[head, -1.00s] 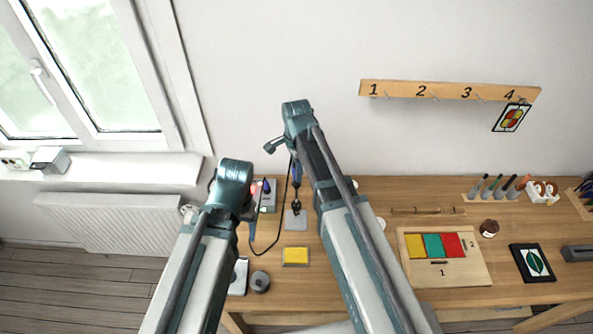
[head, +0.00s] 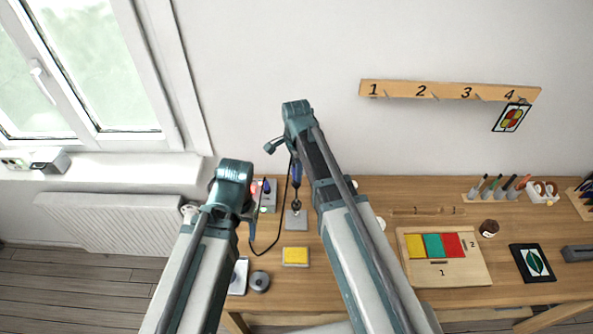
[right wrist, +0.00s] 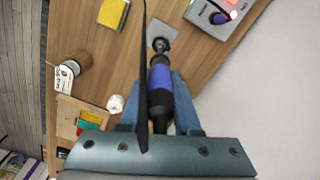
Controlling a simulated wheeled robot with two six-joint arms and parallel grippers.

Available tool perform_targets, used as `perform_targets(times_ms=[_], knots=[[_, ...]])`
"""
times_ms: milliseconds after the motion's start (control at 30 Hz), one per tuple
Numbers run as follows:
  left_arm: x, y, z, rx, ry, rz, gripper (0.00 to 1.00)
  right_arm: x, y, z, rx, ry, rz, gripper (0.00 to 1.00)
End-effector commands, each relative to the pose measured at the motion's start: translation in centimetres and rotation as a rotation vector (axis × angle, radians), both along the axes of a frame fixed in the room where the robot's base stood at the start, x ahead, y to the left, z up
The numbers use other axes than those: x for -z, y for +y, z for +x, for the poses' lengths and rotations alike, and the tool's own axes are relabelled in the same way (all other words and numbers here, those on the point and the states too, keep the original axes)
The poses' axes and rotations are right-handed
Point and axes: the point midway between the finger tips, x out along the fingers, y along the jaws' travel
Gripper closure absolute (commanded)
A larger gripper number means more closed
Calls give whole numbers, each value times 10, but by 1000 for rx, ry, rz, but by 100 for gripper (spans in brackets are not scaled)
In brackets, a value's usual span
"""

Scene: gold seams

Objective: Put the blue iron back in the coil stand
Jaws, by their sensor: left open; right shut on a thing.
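The blue iron (right wrist: 161,78) is held between the fingers of my right gripper (right wrist: 157,98) in the right wrist view. Its front end points at the dark coil (right wrist: 160,45) of the coil stand, whose grey base (right wrist: 160,31) lies on the bench. The iron (head: 296,171) also shows in the head view, upright above the coil (head: 294,202) and base (head: 296,220). I cannot tell how far its tip is inside the coil. My left gripper (head: 251,212) is left of the stand, apart from it, open and partly hidden by my arm.
The iron's station (head: 267,196) with lit lamps stands left of the stand; a black cord hangs from the iron. A yellow sponge (head: 295,256) and a grey round tin (head: 259,281) lie nearer. A wooden board with coloured tiles (head: 470,272) is at right.

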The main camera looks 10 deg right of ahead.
Motion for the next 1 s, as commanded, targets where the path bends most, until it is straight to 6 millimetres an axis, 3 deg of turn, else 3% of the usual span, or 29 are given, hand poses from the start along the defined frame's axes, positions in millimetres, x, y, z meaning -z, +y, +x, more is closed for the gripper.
perform_targets(times_ms=[1000], knots=[[12, 0, 0, 0, 0, 0, 34, 12, 0, 0, 0, 0, 0, 100]])
